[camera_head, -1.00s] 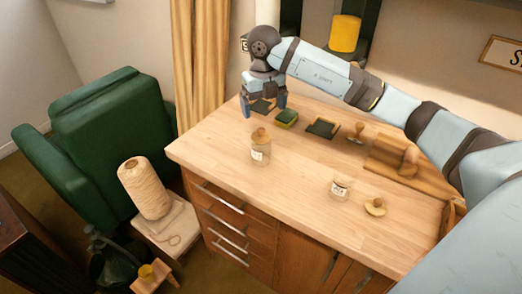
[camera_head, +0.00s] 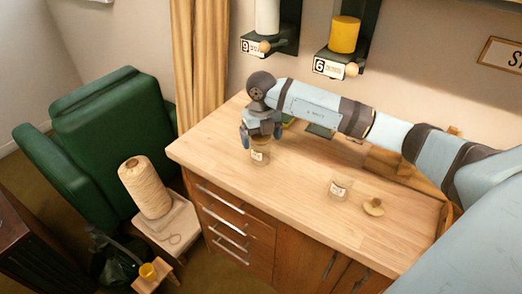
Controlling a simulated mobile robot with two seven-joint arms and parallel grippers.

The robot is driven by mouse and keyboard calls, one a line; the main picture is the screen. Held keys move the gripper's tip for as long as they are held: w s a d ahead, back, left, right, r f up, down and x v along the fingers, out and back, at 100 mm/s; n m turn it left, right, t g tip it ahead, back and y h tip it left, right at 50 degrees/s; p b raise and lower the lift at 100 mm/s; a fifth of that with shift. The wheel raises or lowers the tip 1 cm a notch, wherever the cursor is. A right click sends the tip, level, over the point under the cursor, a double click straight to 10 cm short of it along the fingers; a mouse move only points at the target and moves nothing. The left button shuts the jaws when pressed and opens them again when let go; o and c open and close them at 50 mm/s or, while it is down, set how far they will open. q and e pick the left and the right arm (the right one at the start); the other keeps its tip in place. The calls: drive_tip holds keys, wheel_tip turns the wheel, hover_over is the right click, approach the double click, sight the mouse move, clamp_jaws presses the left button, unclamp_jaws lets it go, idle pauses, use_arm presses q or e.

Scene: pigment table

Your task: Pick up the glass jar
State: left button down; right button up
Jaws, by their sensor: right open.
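A glass jar (camera_head: 261,156) with a pale label stands upright on the wooden table (camera_head: 215,146), near its left end. My right gripper (camera_head: 262,142) is open and points down over the jar's top, hiding its cork stopper. Its fingers are at either side of the jar's upper part; I cannot tell if they touch it. A second, smaller glass jar (camera_head: 340,188) with a label stands open farther right, beside a round wooden lid (camera_head: 374,206). My left gripper is not in view.
A green armchair (camera_head: 95,125) and a stool with a thread cone (camera_head: 144,187) stand left of the table. Wall brackets hold a white cylinder (camera_head: 267,17) and a yellow cylinder (camera_head: 344,34). My right arm partly hides small items at the table's back. The table front is largely clear.

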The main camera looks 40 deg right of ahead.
drive_tip(key=c, duration=1.4)
drive_tip(key=shift+r, duration=0.15)
